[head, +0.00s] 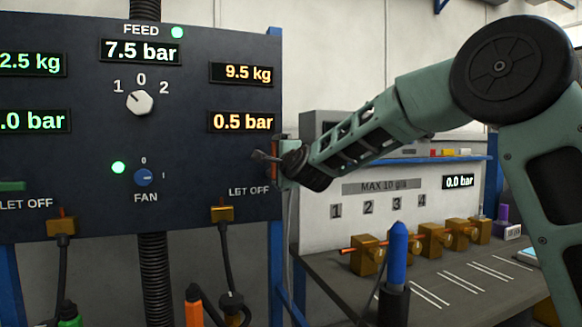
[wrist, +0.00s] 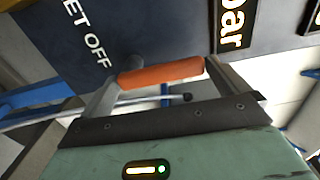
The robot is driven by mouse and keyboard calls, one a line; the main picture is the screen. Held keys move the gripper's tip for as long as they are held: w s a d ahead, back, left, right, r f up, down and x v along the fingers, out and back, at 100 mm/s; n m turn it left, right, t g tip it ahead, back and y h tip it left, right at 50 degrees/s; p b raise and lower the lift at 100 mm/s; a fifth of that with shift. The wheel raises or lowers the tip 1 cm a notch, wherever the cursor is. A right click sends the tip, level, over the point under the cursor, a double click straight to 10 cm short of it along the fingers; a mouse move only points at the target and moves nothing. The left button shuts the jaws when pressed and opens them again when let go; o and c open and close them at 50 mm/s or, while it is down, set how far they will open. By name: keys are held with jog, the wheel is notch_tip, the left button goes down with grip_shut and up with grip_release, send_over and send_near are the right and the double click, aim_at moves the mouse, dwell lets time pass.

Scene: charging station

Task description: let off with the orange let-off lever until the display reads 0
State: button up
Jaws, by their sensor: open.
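The orange let-off lever shows as an orange bar (wrist: 160,73) between my two fingers in the wrist view. In the head view a narrow orange strip (head: 275,155) of it shows at the panel's right edge, largely covered by my gripper. My gripper (head: 262,156) is open around the lever; it also shows in the wrist view (wrist: 163,80). I cannot tell whether the fingers touch the bar. The orange pressure display (head: 243,122) reads 0.5 bar, and the orange weight display (head: 240,73) above it reads 9.5 kg.
The dark panel (head: 190,130) carries a feed display (head: 141,51) at 7.5 bar, a white selector knob (head: 140,102) and a blue fan knob (head: 144,177). A bench (head: 440,285) with brass blocks (head: 367,254) and a blue-topped cylinder (head: 397,255) stands right, below my arm.

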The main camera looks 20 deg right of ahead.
jog(key=s+b, duration=0.2)
jog(key=s, duration=1.4)
jog(key=shift+w, duration=0.1)
jog(key=s+a+f+n+g+y, duration=0.2)
jog(key=s+a+f+n+g, duration=0.4)
jog(key=f, duration=0.4)
jog(key=s+a+f+n+g+y, duration=0.2)
jog(key=s+a+f+n+g, duration=0.1)
jog(key=s+a+f+n, duration=0.5)
jog(key=s+d+f+n+g+h, duration=0.2)
jog(key=s+f+n+g, duration=0.4)
jog(key=s, duration=0.5)
jog(key=s+d+f+n+g+h, duration=0.1)
jog(key=s+f+n+g, duration=0.2)
jog(key=s+f+n, duration=0.55)
notch_tip(320, 180, up, 18)
jog(key=s+m+p, duration=0.1)
jog(key=m+p, duration=0.1)
jog(key=p, duration=1.5)
jog(key=shift+s+r+m, duration=0.15)
jog(key=shift+s+m, duration=0.05)
jog(key=shift+m, duration=0.15)
